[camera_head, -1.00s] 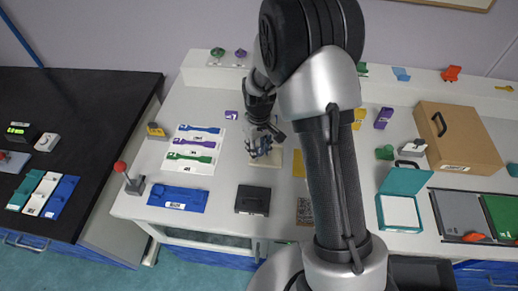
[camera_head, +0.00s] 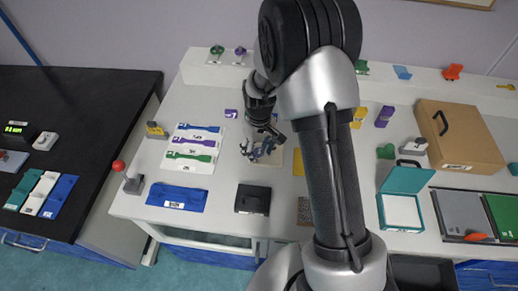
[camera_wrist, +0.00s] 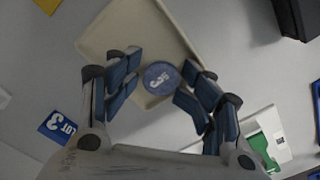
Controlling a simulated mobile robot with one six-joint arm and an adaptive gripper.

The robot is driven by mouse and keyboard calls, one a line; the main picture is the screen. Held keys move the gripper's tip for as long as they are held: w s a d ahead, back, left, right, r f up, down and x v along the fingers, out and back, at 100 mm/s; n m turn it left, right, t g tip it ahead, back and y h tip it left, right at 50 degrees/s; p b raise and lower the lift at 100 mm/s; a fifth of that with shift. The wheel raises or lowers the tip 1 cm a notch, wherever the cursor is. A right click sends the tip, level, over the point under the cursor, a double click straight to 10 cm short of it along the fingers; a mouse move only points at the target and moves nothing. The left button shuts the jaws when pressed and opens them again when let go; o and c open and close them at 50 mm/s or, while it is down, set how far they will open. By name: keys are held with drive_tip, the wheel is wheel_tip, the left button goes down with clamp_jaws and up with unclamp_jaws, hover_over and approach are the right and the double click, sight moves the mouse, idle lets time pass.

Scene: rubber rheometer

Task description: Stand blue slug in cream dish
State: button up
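The blue slug (camera_wrist: 160,77) shows its round labelled top in the wrist view. The dish also shows in the head view (camera_head: 262,174) below my gripper. My gripper (camera_wrist: 160,85) is open, with its blue-padded fingers on either side of the slug. Small gaps seem to lie between pads and slug, though the right fingers come very close. In the head view my gripper (camera_head: 258,150) hides the slug.
A black box (camera_head: 252,200) sits in front of the dish. A rack of coloured tools (camera_head: 192,148) and a blue tray (camera_head: 178,197) lie to the left. A teal-lidded box (camera_head: 402,212) stands right of my arm.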

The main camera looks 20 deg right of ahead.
wheel_tip(320, 180, up, 13)
drive_tip(key=p, duration=0.4)
wheel_tip(320, 180, up, 9)
drive_tip(key=t, duration=0.1)
hover_over(259, 151)
drive_tip(key=s, duration=0.4)
drive_tip(key=s+r+m+t, duration=0.1)
drive_tip(key=s+r, duration=0.4)
drive_tip(key=s, duration=0.6)
drive_tip(key=s+r+m+t, duration=0.2)
drive_tip(key=s+r, duration=0.4)
drive_tip(key=s, duration=0.5)
drive_tip(key=shift+t, duration=0.3)
